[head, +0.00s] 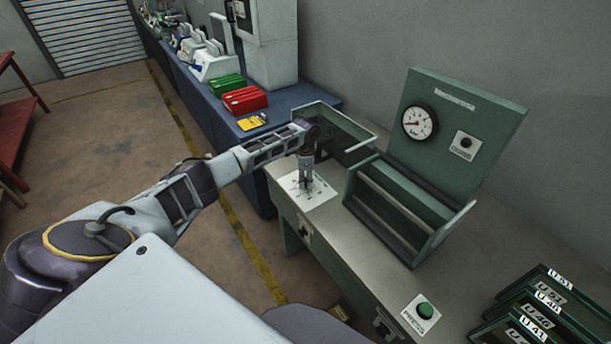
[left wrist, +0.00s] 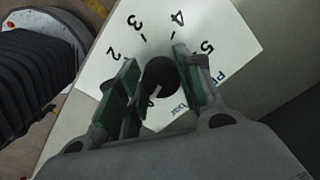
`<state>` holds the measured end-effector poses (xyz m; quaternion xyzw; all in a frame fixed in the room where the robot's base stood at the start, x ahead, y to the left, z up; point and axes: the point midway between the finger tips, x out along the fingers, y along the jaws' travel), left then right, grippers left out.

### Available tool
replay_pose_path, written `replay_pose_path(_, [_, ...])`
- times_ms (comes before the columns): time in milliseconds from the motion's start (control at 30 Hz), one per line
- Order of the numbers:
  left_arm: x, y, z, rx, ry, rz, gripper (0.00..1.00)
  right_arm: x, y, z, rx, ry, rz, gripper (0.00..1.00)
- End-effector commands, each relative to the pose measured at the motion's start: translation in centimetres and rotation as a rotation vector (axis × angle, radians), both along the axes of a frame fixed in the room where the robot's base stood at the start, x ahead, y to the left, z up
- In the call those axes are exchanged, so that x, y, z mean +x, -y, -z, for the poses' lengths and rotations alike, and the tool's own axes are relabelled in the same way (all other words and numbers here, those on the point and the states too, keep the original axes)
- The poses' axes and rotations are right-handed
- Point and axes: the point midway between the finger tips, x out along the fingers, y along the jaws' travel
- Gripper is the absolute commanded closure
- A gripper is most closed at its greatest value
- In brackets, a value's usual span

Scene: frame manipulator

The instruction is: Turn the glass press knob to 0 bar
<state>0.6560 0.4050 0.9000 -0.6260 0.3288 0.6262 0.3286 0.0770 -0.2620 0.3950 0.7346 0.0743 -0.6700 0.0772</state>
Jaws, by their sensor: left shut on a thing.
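The glass press knob (left wrist: 161,76) is round and black, on a white dial plate (left wrist: 215,35) marked 2, 3, 4, 5 and "bar". A pale line on the knob points toward the lower left in the left wrist view; the marks there are partly hidden by a finger. In the head view the dial plate (head: 318,200) lies on the near left corner of the grey press table. My left gripper (left wrist: 158,78) points down over the plate, shut on the knob with a finger on either side. It also shows in the head view (head: 306,185). My right gripper is not in view.
A round gauge (head: 419,122) sits on the green upright panel, its red needle pointing left. An open green frame press (head: 400,205) stands behind the dial. A green button (head: 425,310) is at the front right, beside stacked labelled frames (head: 545,305).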

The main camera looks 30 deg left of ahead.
Motion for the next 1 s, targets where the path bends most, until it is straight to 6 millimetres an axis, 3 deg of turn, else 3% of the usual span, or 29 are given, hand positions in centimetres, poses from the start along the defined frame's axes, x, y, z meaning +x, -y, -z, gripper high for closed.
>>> replay_pose_path(400, [-0.1,0.1,-0.1,-0.001,-0.002,-0.161,0.88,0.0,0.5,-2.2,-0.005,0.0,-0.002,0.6])
replay_pose_path(1000, [0.0,0.1,0.0,-0.001,0.001,-0.198,0.88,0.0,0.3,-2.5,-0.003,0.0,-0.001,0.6])
